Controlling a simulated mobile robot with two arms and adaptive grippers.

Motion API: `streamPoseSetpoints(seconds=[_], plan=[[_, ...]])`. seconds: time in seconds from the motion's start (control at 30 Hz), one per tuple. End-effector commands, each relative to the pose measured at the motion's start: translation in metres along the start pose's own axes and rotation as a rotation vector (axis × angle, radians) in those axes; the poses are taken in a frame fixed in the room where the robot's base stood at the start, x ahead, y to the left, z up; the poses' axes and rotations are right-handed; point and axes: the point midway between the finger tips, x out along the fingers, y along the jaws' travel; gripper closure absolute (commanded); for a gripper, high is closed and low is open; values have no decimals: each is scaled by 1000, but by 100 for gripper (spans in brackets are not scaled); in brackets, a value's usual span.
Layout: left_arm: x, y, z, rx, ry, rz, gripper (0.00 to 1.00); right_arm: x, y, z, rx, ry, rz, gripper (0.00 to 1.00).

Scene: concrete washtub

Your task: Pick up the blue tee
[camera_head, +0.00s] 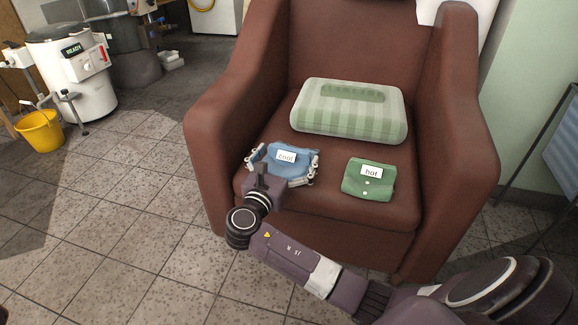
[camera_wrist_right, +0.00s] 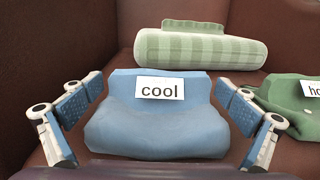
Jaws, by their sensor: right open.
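The blue tee (camera_head: 287,161) lies folded on the seat of a brown armchair, with a white label reading "cool". It also fills the middle of the right wrist view (camera_wrist_right: 158,122). My right gripper (camera_head: 284,165) is open, with one finger on each side of the blue tee. In the right wrist view both fingers (camera_wrist_right: 158,108) show wide apart, the left one close to the tee's left edge and the right one close to its right edge. I cannot tell whether they touch the cloth. My left gripper is not in view.
A green folded garment (camera_head: 368,178) labelled "hot" lies right of the tee. A green striped bundle (camera_head: 350,112) lies behind both. The brown armchair (camera_head: 222,115) has raised armrests on both sides. A yellow bucket (camera_head: 40,131) and a white machine (camera_head: 84,88) stand far left.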

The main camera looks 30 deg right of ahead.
Motion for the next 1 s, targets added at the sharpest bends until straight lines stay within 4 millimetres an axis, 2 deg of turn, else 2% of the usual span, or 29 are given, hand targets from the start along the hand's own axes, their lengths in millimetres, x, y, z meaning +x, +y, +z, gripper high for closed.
streamPoseSetpoints(seconds=[0.1,0.33,0.73,1.0], plan=[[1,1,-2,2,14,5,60,7,0,-1,-1,1,2,0],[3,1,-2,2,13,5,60,8,0,0,-1,2,2,0],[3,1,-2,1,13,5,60,7,0,0,-1,2,2,42],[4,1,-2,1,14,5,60,7,0,2,0,0,2,42]])
